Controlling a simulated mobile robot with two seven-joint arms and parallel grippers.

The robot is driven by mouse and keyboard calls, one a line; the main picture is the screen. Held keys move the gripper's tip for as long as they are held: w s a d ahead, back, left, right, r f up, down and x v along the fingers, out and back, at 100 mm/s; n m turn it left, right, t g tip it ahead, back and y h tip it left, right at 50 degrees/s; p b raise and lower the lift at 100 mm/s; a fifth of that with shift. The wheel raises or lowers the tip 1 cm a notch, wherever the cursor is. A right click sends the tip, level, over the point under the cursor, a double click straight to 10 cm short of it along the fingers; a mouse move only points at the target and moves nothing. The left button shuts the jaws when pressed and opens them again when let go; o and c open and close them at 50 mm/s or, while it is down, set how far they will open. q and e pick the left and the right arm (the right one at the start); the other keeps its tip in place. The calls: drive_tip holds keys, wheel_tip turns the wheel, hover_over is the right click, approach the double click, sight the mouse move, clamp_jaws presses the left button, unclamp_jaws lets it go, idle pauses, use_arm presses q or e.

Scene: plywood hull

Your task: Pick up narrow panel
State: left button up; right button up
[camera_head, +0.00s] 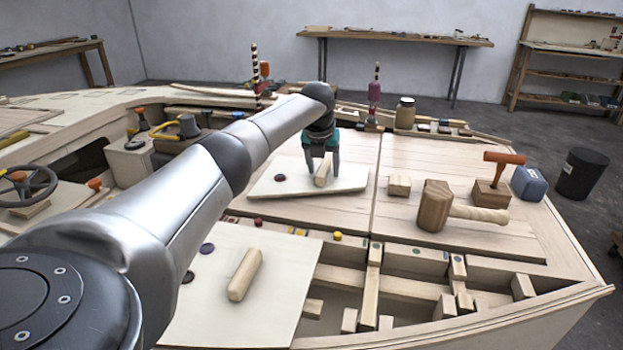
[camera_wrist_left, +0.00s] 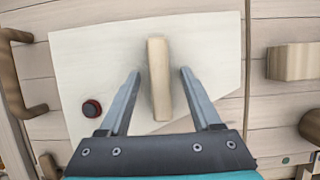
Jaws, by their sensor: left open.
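A pale, narrow panel (camera_head: 350,184) with a slanted edge lies on the plank deck, and it fills much of the left wrist view (camera_wrist_left: 85,60). A wooden bar handle (camera_head: 321,174) stands up from its middle, and shows upright in the left wrist view (camera_wrist_left: 159,80). My left gripper (camera_head: 322,166) is open over the panel. Its fingers (camera_wrist_left: 160,74) stand on either side of the handle, with a gap on both sides. A dark red round knob (camera_wrist_left: 92,108) sits on the panel left of the handle. My right gripper is not in view.
A larger pale panel (camera_head: 205,310) with its own bar handle (camera_head: 245,275) lies nearer. A wooden mallet (camera_head: 440,207) and a small block (camera_head: 399,185) stand to the right. Open framed compartments (camera_head: 405,290) lie in front.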

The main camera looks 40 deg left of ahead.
use_arm(q)
clamp_jaws()
idle(0.6)
